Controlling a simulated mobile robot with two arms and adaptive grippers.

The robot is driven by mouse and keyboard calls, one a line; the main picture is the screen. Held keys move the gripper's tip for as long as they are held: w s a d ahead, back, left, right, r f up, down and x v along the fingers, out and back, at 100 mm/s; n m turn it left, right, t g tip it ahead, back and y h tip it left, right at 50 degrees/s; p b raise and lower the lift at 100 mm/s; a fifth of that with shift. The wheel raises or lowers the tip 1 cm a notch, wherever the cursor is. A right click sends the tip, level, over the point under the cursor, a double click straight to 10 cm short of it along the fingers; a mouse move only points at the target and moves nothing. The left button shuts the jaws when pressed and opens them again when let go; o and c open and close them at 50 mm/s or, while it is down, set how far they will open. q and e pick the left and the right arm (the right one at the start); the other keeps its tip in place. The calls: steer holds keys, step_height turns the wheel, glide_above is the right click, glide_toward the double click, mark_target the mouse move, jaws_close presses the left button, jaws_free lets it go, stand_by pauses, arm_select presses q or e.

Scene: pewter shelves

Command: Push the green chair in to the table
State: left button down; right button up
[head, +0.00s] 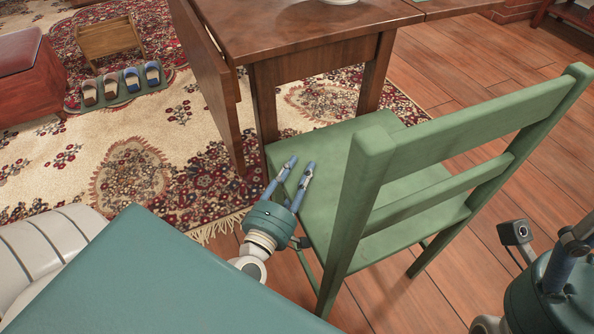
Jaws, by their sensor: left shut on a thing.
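The green chair (455,140) stands at the right side of the dark wooden table (290,25). Its backrest faces right and toward me, and the far part of its seat reaches close to the table leg. My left gripper (302,163) is at the left edge of the chair's seat, its blue fingers shut on the chair there. My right gripper (566,258) is at the lower right, to the right of the chair and apart from it. It is partly cut off by the picture edge, so its jaw opening does not show clearly.
A patterned rug (125,165) lies under the table and to the left. Plank floor (460,85) is bare beyond the chair.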

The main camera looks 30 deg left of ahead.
arm_select(q)
steer(key=shift+a+r, duration=0.1)
steer(key=shift+a, duration=0.4)
steer(key=c, duration=1.5)
jaws_free()
steer(key=shift+o, duration=1.2)
steer(key=shift+a, duration=0.1)
steer(key=shift+s+d, duration=0.2)
steer(key=s+d, duration=0.1)
steer(key=s, duration=1)
steer(key=shift+s+d, duration=0.2)
